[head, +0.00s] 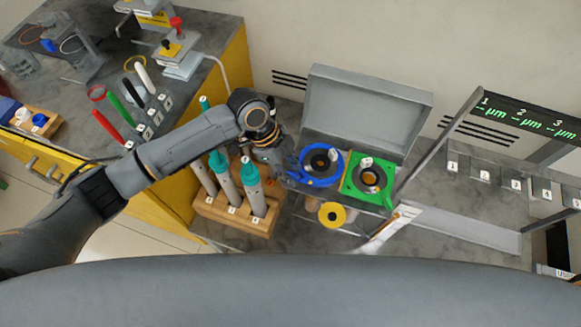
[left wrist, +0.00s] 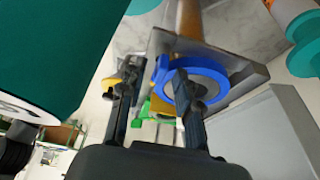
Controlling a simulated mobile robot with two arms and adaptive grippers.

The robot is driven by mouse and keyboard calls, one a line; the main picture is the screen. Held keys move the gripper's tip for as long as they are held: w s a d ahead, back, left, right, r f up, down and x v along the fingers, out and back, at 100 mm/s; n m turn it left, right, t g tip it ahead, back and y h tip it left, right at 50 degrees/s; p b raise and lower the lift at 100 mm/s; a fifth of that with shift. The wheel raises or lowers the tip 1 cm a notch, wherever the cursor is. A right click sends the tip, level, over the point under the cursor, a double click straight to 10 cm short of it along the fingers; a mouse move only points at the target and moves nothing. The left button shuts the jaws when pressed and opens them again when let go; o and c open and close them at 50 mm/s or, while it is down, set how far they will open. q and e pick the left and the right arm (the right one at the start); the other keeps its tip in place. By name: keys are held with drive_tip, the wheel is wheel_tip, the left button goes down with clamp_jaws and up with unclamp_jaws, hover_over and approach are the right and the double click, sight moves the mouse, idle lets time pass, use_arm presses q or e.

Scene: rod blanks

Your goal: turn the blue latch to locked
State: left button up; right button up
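The blue latch (head: 320,166) is a round blue ring with a dark centre, beside a green square plate (head: 367,179) in front of an open grey lid. In the left wrist view the blue ring (left wrist: 222,77) has a small blue tab (left wrist: 161,69) on its left side. My left gripper (head: 287,171) is at the left side of the ring in the head view, partly hidden by its wrist. In the left wrist view its two fingers (left wrist: 155,82) are apart, with the tab seen between them. I cannot tell whether a finger touches it. My right gripper is not in view.
A wooden rack (head: 235,215) with several teal-topped grey cylinders stands close left of my left gripper. A yellow disc (head: 332,214) lies below the blue ring. The open grey lid (head: 366,112) rises behind. A frame with a green-lettered display (head: 525,118) stands at right.

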use_arm(q)
drive_tip(key=shift+f, duration=0.1)
clamp_jaws()
drive_tip(key=shift+n+p, duration=0.3)
drive_tip(key=shift+p, duration=0.25)
drive_tip(key=n+t+p, duration=0.1)
drive_tip(key=n+p, duration=0.1)
drive_tip(key=p, duration=0.1)
drive_tip(key=n+t+p, duration=0.1)
drive_tip(key=n+p, duration=0.1)
drive_tip(key=p, duration=0.1)
drive_tip(key=n+p, duration=0.2)
drive_tip(key=p, duration=0.1)
drive_tip(key=shift+s+d+r+n+t, duration=0.1)
drive_tip(key=shift+s+r+n+t, duration=0.1)
drive_tip(key=shift+r+n+t, duration=0.15)
drive_tip(key=shift+f+n+t+p, duration=0.25)
drive_tip(key=shift+n+t+p, duration=0.3)
drive_tip(key=shift+n+p, duration=0.85)
